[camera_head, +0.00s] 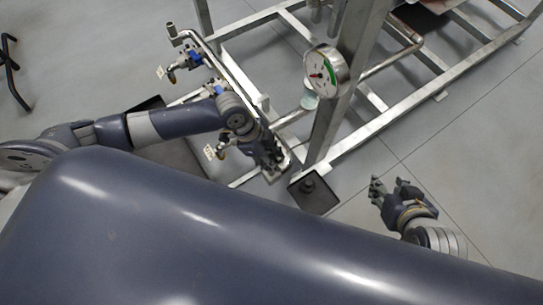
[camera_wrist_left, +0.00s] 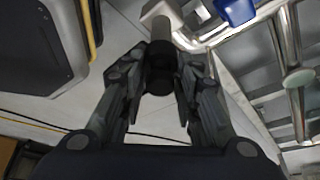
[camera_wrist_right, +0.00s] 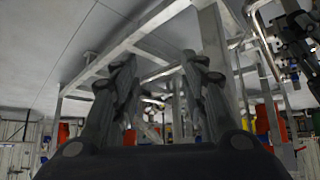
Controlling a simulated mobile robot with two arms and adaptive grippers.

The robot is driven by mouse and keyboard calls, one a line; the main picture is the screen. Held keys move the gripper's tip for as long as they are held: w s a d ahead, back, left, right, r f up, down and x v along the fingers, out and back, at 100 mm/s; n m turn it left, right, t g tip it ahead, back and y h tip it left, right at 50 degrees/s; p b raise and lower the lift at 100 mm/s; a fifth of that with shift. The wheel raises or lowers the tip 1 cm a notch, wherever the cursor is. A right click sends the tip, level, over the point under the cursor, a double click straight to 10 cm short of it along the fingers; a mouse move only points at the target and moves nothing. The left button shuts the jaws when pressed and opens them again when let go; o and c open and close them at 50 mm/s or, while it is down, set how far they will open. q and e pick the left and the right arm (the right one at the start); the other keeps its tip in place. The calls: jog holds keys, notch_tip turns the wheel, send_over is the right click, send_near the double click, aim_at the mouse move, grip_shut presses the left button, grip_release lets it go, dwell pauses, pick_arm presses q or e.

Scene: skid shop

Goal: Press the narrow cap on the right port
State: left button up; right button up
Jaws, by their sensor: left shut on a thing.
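My left gripper (camera_head: 274,165) is low at the near end of the metal pipe skid. In the left wrist view its fingers close on both sides of a dark, narrow cylindrical cap (camera_wrist_left: 160,72). A round metal pipe end (camera_wrist_left: 160,18), which looks like a port, lies just beyond the cap and roughly in line with it. I cannot tell whether the cap touches or covers the pipe end. In the head view the cap is hidden by the gripper. My right gripper (camera_head: 387,186) is open and empty over the floor, right of the skid's near post.
A round pressure gauge (camera_head: 327,71) stands on the skid's upright post. Valves with blue handles (camera_head: 194,57) and white tags line the pipe at left. The skid frame (camera_head: 370,95) extends to the back right. A dark square foot plate (camera_head: 313,193) sits at the post's base. Floor at right is clear.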

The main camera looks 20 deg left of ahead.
jog(key=shift+s+d+f, duration=0.1)
jog(key=shift+s, duration=0.15)
jog(key=shift+s+d+f+g, duration=0.25)
jog(key=shift+s+g, duration=0.15)
jog(key=shift+s, duration=0.1)
dwell(0.3)
pick_arm(q)
jog(key=o, duration=0.8)
pick_arm(e)
jog(key=shift+a, duration=0.1)
pick_arm(q)
jog(key=shift+o, duration=0.2)
jog(key=o, duration=0.5)
pick_arm(e)
jog(key=shift+s+f, duration=0.1)
